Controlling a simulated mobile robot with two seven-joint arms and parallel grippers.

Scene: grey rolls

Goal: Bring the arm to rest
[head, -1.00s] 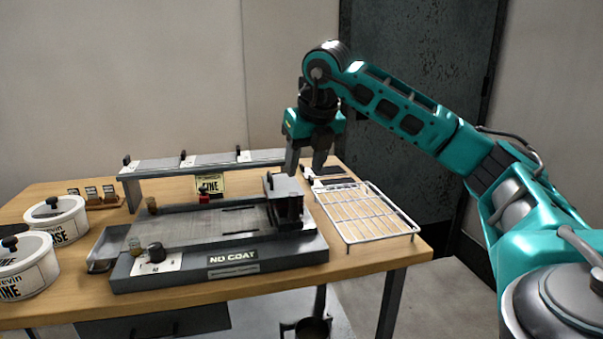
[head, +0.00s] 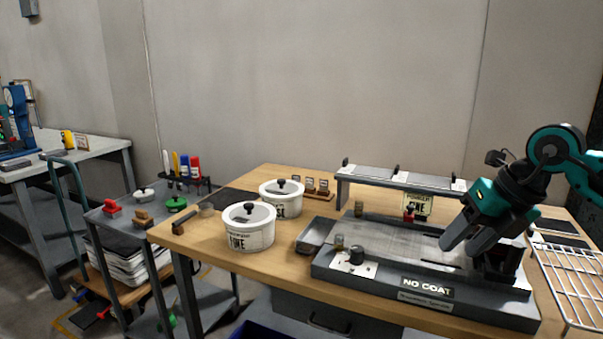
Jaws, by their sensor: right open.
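My right arm (head: 548,155) comes in from the right edge, bent at a teal and black joint. My right gripper (head: 461,244) is open and points down and to the left. I see nothing between its fingers. It hangs over the right part of the grey coating machine (head: 425,282), just left of the dark block (head: 502,262) and partly in front of it. I cannot tell whether a finger touches the machine. My left gripper is not in view.
Two white lidded tubs (head: 249,235) stand left of the machine on the wooden table (head: 205,250). A raised grey shelf (head: 395,180) stands behind it; a wire rack (head: 575,280) lies right. A tool cart (head: 125,232) and a grey bench (head: 85,150) are farther left.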

